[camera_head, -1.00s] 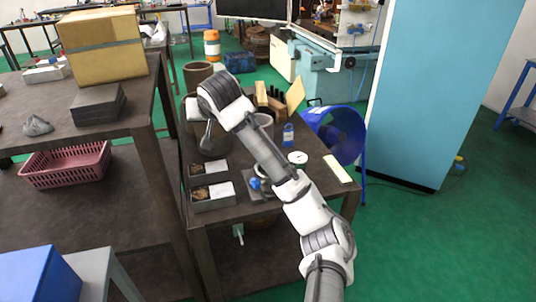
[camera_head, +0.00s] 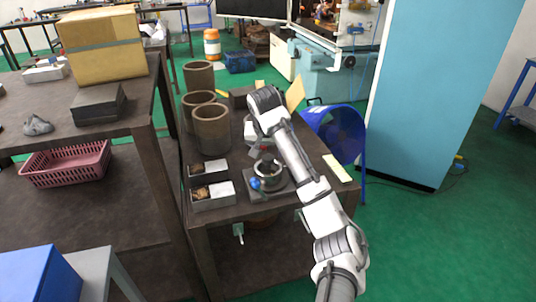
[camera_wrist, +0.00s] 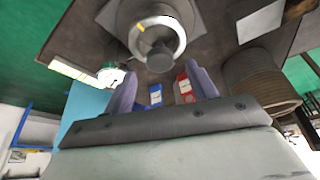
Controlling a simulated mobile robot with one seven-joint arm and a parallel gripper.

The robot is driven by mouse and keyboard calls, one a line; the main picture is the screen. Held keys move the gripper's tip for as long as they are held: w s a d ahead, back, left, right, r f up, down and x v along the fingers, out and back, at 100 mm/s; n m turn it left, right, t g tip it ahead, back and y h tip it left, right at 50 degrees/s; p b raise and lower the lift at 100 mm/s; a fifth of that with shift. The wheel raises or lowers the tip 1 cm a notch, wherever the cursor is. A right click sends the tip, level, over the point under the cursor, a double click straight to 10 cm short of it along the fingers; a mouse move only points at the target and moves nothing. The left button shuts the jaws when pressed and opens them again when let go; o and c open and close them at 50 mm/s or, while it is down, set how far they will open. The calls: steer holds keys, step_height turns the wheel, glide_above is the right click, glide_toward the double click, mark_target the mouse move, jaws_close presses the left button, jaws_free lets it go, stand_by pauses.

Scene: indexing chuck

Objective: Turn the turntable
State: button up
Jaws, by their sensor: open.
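The turntable (camera_head: 270,176) is a round metal chuck on a grey base with a blue knob (camera_head: 256,184), near the front right of the dark table. In the wrist view the turntable (camera_wrist: 176,38) is a silver ring with a yellow mark, and a dark round piece stands out at its middle. My gripper (camera_wrist: 162,72) shows two purple-grey fingers spread apart with nothing held between them. The turntable lies just beyond the fingertips in that view, and I see no clear contact. In the head view my wrist hangs behind the turntable and the fingers are hard to make out.
Several brown pots (camera_head: 211,130) stand left of my arm. Grey boxes (camera_head: 213,201) with white and brown contents sit left of the turntable. A pale bar (camera_head: 338,168) lies at the table's right edge. Small blue (camera_wrist: 155,95) and red (camera_wrist: 184,88) items show between the fingers.

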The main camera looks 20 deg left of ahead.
mark_target(268, 157)
steer(key=shift+x, duration=1.6)
steer(key=c, duration=1)
